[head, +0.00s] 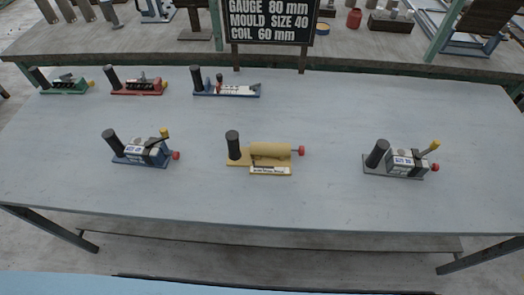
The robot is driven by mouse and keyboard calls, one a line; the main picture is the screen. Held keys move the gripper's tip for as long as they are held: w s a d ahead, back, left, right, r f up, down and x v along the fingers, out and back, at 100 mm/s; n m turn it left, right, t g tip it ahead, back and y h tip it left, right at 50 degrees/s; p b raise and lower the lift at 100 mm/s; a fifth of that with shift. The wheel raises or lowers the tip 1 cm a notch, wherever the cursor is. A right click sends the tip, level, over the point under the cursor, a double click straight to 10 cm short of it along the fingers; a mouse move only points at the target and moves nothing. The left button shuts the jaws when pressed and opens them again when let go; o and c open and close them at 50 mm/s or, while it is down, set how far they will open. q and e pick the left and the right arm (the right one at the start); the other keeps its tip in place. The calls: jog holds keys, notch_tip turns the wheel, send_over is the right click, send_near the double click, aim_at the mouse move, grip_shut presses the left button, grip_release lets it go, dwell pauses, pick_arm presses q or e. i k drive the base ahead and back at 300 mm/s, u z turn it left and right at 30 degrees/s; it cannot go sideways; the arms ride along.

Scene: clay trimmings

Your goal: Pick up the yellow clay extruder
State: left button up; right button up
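The yellow clay extruder (270,151) sits upright near the middle of the grey table (330,120). It has a yellow base and barrel, a black upright cylinder at its left end, a red knob at its right end and a white label along its front. Nothing touches or covers it. Neither of my grippers shows in the head view.
A blue device (142,150) stands left of it and a grey one (399,161) right. Green (64,85), red (137,85) and blue-white (226,90) devices line the back left. A black sign (268,22) stands behind. Table between them is clear.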

aim_at(262, 158)
jog(key=u, duration=2.45)
jog(key=k, duration=0.9)
jog(key=z, duration=1.95)
